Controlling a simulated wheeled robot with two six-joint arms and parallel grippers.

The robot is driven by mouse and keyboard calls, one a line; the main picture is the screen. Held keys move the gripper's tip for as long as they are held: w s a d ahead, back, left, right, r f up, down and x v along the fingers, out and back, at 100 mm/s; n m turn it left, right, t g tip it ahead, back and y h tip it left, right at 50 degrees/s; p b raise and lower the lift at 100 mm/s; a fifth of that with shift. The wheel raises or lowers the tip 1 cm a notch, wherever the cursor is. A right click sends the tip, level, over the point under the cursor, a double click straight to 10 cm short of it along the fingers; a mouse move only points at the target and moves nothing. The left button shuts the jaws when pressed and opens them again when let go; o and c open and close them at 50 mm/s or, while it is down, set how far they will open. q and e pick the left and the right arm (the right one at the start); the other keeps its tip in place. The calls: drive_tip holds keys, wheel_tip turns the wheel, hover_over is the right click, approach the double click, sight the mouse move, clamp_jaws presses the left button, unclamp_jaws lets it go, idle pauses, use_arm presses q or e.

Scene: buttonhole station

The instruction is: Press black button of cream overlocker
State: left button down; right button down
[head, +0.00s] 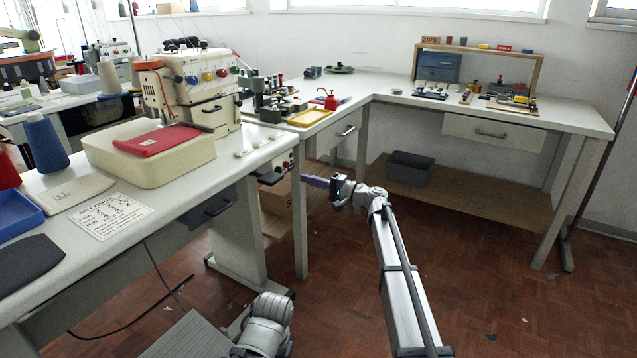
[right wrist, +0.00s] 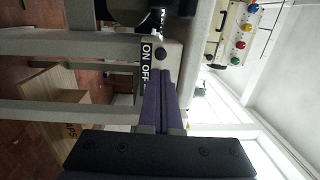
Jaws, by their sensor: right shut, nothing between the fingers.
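The cream overlocker (head: 200,85) stands on the left table. Its switch box (head: 283,168) is under the table's right end, with small reddish spots on its face in the head view. In the right wrist view, the pale box face (right wrist: 172,52) carries ON and OFF lettering and a dark round button (right wrist: 160,53). My right gripper (head: 308,180) is shut and empty, its purple fingers pointing at the box. In the right wrist view its fingertips (right wrist: 163,73) are just short of the dark button; I cannot tell whether they touch. My left gripper is not in view.
A cream tray (head: 110,165) with a red cloth (head: 157,139) stands before the overlocker. A table leg (head: 299,225) is close to my right gripper. A cardboard box (head: 275,200) is under the table. The floor to the right is open.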

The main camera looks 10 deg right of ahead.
sight(280, 170)
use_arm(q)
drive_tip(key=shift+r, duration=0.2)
use_arm(e)
drive_tip(key=x, duration=0.7)
drive_tip(key=shift+w+a, duration=0.15)
drive_tip(key=shift+a, duration=0.15)
